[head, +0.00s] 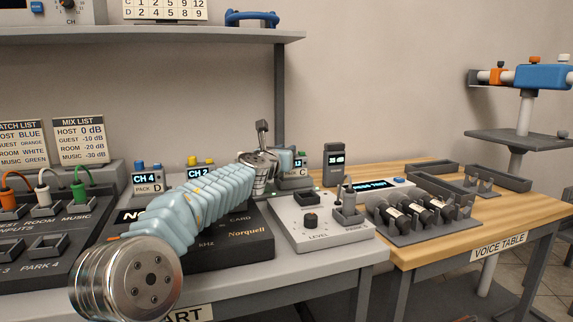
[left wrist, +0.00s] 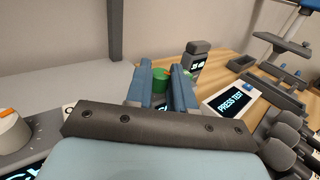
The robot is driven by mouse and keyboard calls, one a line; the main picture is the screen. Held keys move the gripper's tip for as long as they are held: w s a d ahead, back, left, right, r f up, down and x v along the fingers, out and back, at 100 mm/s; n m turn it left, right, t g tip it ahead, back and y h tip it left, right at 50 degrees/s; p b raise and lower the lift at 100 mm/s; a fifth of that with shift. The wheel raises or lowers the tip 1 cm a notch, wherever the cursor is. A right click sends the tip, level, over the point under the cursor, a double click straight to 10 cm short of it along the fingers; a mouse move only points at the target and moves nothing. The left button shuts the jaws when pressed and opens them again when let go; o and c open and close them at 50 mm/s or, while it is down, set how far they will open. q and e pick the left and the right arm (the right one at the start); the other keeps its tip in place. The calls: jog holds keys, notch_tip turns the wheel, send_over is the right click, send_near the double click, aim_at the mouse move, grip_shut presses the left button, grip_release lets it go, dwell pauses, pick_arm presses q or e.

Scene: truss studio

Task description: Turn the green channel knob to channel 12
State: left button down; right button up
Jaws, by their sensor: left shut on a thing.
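The green channel knob (left wrist: 160,80) shows in the left wrist view between two blue fingers, with an orange mark on its top right. My left gripper (left wrist: 168,85) is shut on it from above. In the head view my left gripper (head: 285,160) is at the grey pack C (head: 298,182) at the shelf post, and the fingers and wrist hide the knob. The part of pack C's display (head: 301,162) that shows seems to end in 12, but it is small and partly covered. My right gripper is in neither view.
Packs with blue buttons (head: 147,180) and yellow buttons (head: 200,170) stand to the left, reading CH 4 and CH 2. A dark Norquell receiver (head: 235,245) lies below my arm. A grey level box (head: 318,222), microphones (head: 415,215) and a handheld unit (head: 333,160) stand to the right.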

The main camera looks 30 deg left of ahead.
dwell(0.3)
pick_arm(q)
jog(key=c, duration=1.2)
grip_release()
jog(key=shift+c, duration=0.2)
jog(key=s+d+b, duration=0.2)
jog(key=s+b, duration=0.1)
jog(key=s, duration=1)
jog(key=shift+s+d, duration=0.2)
jog(key=shift+s, duration=0.1)
